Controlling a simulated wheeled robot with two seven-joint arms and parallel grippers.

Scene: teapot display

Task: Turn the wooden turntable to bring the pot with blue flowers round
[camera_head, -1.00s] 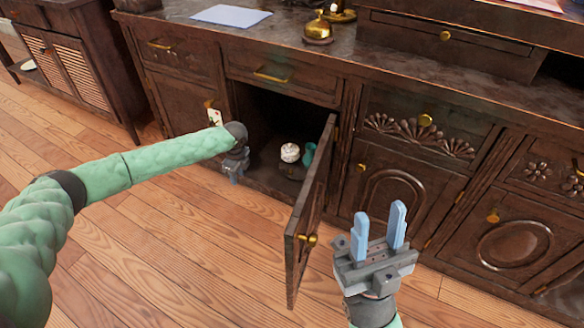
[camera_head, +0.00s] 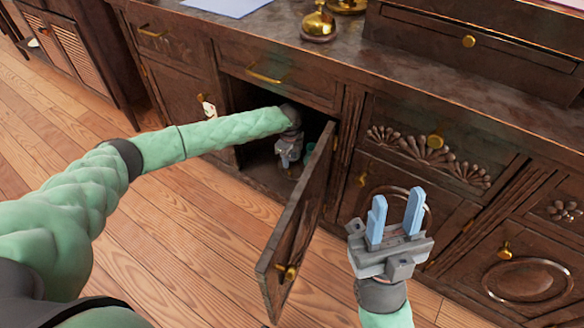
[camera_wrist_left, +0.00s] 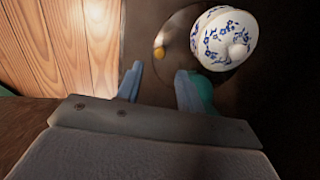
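My left gripper (camera_head: 286,165) is inside the open cupboard, its fingers pointing down. In the left wrist view the left gripper (camera_wrist_left: 160,88) is open, with nothing between its fingertips. The white pot with blue flowers (camera_wrist_left: 222,40) stands beyond the right finger, on the dark round turntable (camera_wrist_left: 182,48). A small yellow knob (camera_wrist_left: 159,53) shows at the turntable's near-left edge, just ahead of the gap between the fingers. A teal vessel (camera_wrist_left: 204,92) is partly hidden behind the right finger. In the head view my left gripper hides the flowered pot. My right gripper (camera_head: 396,220) is open and empty outside.
The open cupboard door (camera_head: 299,225) stands out to the right of my left gripper. A card (camera_head: 208,106) is on the left of the cupboard opening. A brass bell (camera_head: 318,24) stands on the counter above. The wooden floor in front is clear.

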